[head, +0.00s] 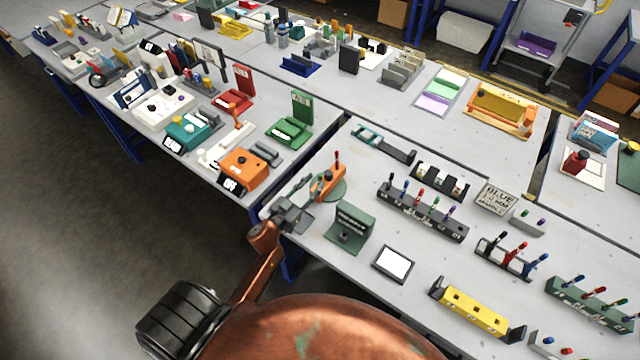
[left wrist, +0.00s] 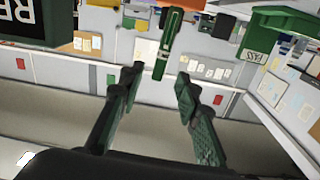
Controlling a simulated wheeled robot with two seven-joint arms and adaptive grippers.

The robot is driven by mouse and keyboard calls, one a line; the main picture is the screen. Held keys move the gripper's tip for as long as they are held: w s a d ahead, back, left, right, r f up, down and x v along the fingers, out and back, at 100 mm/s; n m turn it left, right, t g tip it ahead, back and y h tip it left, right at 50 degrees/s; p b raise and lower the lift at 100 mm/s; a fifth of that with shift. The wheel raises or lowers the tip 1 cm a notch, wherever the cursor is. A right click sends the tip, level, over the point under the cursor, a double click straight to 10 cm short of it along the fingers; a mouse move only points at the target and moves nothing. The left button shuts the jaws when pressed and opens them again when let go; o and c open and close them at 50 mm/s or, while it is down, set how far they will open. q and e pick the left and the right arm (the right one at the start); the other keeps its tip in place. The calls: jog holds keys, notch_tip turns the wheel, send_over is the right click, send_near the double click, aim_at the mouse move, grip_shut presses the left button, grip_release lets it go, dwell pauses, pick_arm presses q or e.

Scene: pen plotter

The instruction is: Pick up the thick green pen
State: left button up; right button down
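A dark rack (head: 422,215) in the head view holds several upright pens with coloured tops. One of them is a small green pen (head: 434,204) near the rack's middle; its thickness is hard to judge at this size. My left gripper (head: 308,200) is to the left of this rack, beside the orange device and well apart from the pens. In the left wrist view the two fingers of the left gripper (left wrist: 158,80) are spread, with nothing held between them. My right gripper is not in view.
An orange device (head: 328,184) with a red-topped pen stands by my left gripper. A dark green stand (head: 350,228) and a white-faced panel (head: 393,264) are in front. A yellow block (head: 470,310) and a green pen rack (head: 590,303) stand further right.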

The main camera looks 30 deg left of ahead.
aim_at(321, 179)
pick_arm(q)
jog(key=w, duration=0.4)
jog(key=shift+w+d+f, duration=0.2)
jog(key=shift+w+d, duration=0.1)
jog(key=shift+d, duration=0.05)
jog(key=shift+c, duration=0.7)
grip_shut()
